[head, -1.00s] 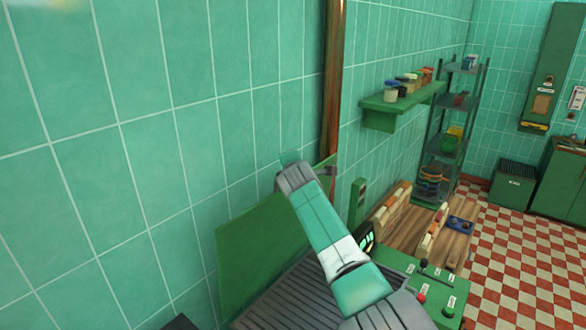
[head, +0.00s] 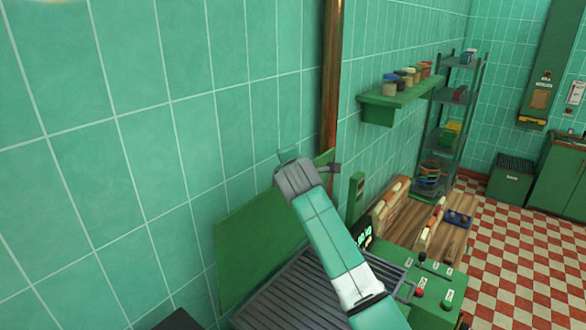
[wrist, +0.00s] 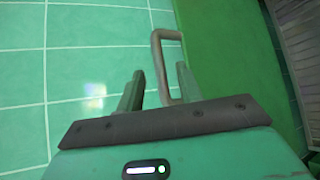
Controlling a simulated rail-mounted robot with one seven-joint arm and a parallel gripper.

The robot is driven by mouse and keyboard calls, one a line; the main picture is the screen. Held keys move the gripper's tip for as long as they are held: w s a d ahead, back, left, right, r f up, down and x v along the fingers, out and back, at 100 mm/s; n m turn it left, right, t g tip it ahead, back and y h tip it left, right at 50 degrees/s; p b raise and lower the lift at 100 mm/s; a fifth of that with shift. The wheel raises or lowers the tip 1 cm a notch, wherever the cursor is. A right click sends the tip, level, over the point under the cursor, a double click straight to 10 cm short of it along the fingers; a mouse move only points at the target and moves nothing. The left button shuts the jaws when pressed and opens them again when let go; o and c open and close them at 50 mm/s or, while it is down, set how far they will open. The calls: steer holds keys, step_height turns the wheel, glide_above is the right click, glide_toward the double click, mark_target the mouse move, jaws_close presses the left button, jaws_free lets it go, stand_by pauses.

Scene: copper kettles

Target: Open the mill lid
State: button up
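The mill lid, a flat green panel (head: 255,240), stands steeply upright at the back of the ridged grey mill top (head: 300,290), close to the tiled wall. My gripper (head: 288,156) is at the lid's upper edge, partly hidden behind my own arm in the head view. In the wrist view my gripper (wrist: 160,85) has its two green fingers spread apart. A bent grey metal handle (wrist: 160,60) at the lid's edge rises between them, nearer the right finger. I see a gap between the left finger and the handle. The lid (wrist: 225,60) fills the right of that view.
A green control box (head: 430,290) with a red button and levers stands right of the mill top. A copper pipe (head: 332,80) runs down the wall behind the lid. A wall shelf (head: 395,105) with jars is farther back. The checkered floor (head: 510,250) is clear at right.

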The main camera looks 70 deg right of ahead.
steer(key=shift+v, duration=1.35)
